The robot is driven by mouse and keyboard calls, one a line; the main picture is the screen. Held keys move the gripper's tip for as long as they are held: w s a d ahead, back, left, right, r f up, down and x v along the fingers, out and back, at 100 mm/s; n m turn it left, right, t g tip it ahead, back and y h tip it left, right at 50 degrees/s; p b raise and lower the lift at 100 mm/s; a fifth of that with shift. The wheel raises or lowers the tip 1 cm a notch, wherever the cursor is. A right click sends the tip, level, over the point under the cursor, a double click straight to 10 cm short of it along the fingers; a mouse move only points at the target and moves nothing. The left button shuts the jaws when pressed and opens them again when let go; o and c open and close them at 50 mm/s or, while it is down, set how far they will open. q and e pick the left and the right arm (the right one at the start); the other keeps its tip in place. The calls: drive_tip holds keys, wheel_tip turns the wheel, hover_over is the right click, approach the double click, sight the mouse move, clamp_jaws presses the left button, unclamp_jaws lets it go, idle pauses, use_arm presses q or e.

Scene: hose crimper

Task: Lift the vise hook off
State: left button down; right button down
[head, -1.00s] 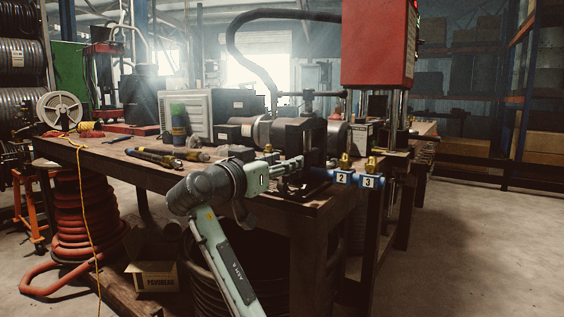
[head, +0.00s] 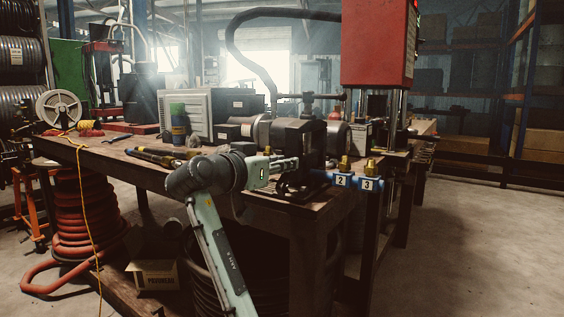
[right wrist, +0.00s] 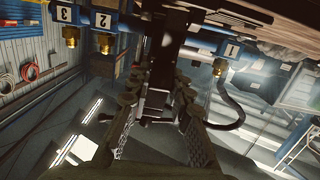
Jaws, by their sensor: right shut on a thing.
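My right gripper (head: 294,163) reaches in from below to the front corner of the workbench, at the dark vise (head: 298,135). In the right wrist view its two fingers (right wrist: 157,92) are shut on a dark metal part (right wrist: 160,58) between them, which looks like the vise hook. The hook's full outline is hard to make out against the dark metal, and I cannot tell whether it is clear of the vise. My left gripper is not in view.
A blue bar with brass fittings (head: 344,163) and tags 2 and 3 stands just right of my gripper. The wooden bench (head: 115,157) holds tools and a grey cylinder. A red press (head: 378,45) rises behind. The floor at right is clear.

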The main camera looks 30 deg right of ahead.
drive_tip(key=c, duration=1.4)
unclamp_jaws()
drive_tip(key=shift+o, duration=0.2)
drive_tip(key=shift+a, duration=0.1)
drive_tip(key=v, duration=1.2)
drive_tip(key=shift+s, duration=0.15)
